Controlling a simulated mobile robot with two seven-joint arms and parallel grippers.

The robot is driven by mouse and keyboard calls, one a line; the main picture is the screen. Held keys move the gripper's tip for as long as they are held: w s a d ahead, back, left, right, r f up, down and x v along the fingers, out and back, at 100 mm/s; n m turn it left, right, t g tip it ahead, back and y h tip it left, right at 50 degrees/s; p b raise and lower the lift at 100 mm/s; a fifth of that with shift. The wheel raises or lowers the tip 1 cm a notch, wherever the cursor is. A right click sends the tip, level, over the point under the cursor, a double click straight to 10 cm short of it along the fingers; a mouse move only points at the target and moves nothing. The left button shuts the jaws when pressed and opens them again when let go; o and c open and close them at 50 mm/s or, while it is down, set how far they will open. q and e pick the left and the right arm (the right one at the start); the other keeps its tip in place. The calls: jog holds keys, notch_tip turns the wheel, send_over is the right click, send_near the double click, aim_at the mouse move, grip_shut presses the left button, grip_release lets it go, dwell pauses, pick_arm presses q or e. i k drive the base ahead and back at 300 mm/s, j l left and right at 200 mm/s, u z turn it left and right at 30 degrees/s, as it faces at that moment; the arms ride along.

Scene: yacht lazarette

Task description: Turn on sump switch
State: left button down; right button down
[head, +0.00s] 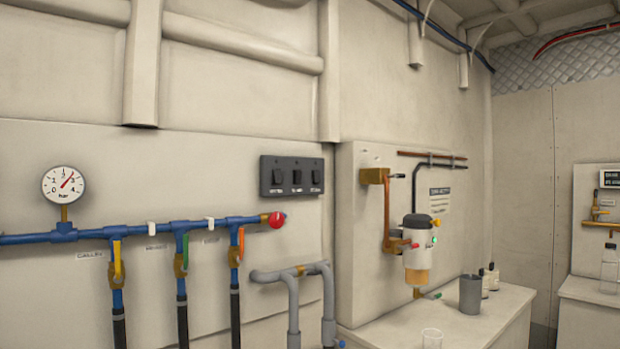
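A dark switch panel (292,161) is fixed to the wall near the middle of the head view. It carries three rocker switches in a row: a left one (277,177), a middle one (297,177) and a right one (316,177). Each has a small white label below it, too small to read surely, so I cannot tell which is the sump switch. I cannot tell whether any switch is on or off. Neither of my grippers shows in this view.
Below the panel, a blue pipe (150,229) with a red knob (277,220) and coloured valve levers runs along the wall. A pressure gauge (63,185) is at left. A filter unit (417,240) hangs above a counter (480,322) holding a grey cup (470,295).

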aim_at(298, 173)
jog(key=i+l+u, duration=0.1)
jog(key=i+l, duration=0.15)
jog(key=l, duration=0.25)
jog(key=i+l+u, duration=0.1)
jog(key=l, duration=0.4)
jog(key=i+l, duration=0.35)
jog(key=l, duration=0.15)
jog(key=i+l+u, duration=0.15)
jog(key=l, duration=0.4)
jog(key=i+l+u, duration=0.1)
jog(key=l, duration=0.45)
jog(key=i+l+u, duration=0.1)
jog(key=i+l, duration=0.2)
jog(key=l, duration=0.25)
jog(key=i+l+u, duration=0.1)
jog(key=l, duration=0.45)
jog(key=i+l, duration=0.15)
jog(key=l, duration=0.45)
jog(key=u, duration=0.05)
